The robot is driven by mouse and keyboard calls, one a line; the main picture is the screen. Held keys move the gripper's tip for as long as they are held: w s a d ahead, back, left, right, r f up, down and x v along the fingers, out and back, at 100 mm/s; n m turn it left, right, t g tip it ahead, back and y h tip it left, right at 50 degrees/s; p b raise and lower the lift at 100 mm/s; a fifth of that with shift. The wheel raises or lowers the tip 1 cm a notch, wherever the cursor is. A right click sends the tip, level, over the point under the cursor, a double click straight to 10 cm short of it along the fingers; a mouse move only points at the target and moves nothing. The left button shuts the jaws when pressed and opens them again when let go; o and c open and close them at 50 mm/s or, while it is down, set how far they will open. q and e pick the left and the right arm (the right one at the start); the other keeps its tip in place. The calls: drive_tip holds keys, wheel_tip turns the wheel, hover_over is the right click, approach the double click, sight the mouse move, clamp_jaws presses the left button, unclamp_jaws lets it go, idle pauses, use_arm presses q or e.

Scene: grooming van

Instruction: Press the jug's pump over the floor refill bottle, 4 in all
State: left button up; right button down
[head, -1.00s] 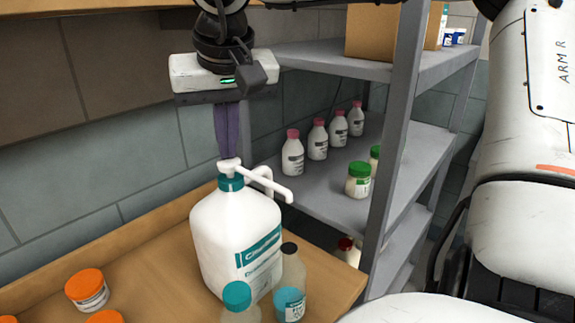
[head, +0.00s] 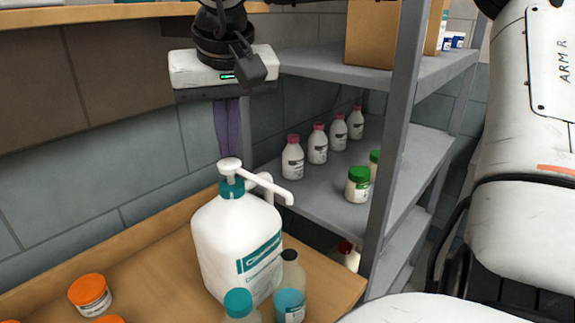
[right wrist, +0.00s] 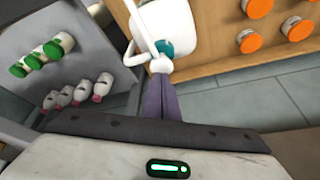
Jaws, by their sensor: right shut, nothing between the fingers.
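The white jug (head: 235,245) with a teal label stands on the wooden counter. Its white pump head (head: 230,165) is up, with a little stem above the teal collar, and its spout points right. My right gripper (head: 229,155) is shut and empty, pointing down, its fingertips at the top of the pump head; I cannot tell if they touch. The right wrist view also shows the pump head (right wrist: 160,65) at the fingertips. A dark-capped bottle (head: 292,275) and a teal-capped bottle (head: 240,306) stand before the jug; I cannot tell which bottle is the floor refill. My left gripper is out of view.
Orange-lidded jars (head: 90,294) stand at the left of the counter (head: 150,270). A grey shelf rack (head: 325,200) at the right holds pink-capped bottles (head: 293,158) and green-lidded jars (head: 358,185). A shelf post rises just right of the counter.

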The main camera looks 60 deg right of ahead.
drive_tip(key=shift+r, duration=0.1)
idle(0.4)
wheel_tip(320, 180, up, 6)
drive_tip(key=shift+f, duration=0.1)
idle(0.5)
idle(0.5)
